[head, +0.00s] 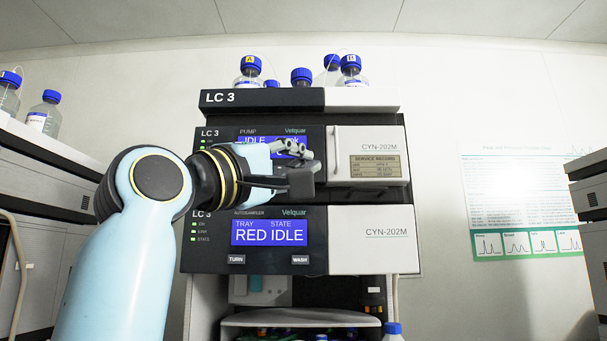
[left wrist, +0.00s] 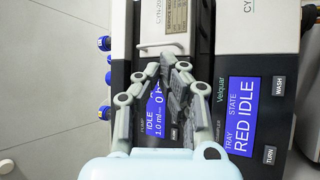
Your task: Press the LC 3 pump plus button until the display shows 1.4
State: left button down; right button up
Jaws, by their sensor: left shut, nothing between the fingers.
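The LC 3 pump module (head: 366,142) is the upper unit of the stack. Its blue display (head: 252,140) is partly covered by my left gripper (head: 298,150); IDLE can be read there. In the left wrist view the turned pump display (left wrist: 154,112) shows IDLE and what looks like 1.0 ml, the rest hidden behind the fingers. A small button (left wrist: 174,134) shows beside that display; its label is too small to read. I cannot make out the plus button. My left gripper (left wrist: 170,62) is shut and empty in front of the pump panel; contact cannot be told. My right gripper is out of view.
The autosampler (head: 372,235) below shows RED IDLE, with TURN (head: 236,259) and WASH (head: 300,259) buttons. A handle (head: 335,153) stands out from the pump's right part. Blue-capped bottles (head: 250,72) stand on top.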

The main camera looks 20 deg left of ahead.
pick_arm(q)
jog(key=shift+s+r+h, duration=0.15)
jog(key=shift+r, duration=0.45)
jog(key=shift+s+r+h, duration=0.1)
jog(key=shift+r+h, duration=0.05)
jog(key=shift+r, duration=0.45)
jog(key=shift+w, duration=0.1)
jog(key=w+a+b, duration=0.1)
jog(key=w+a, duration=0.1)
jog(key=w, duration=0.6)
jog(key=shift+w+a, duration=0.15)
jog(key=shift+a, duration=0.05)
jog(key=shift+w, duration=0.1)
dwell(0.5)
jog(key=shift+w+a, duration=0.1)
jog(key=shift+w, duration=0.2)
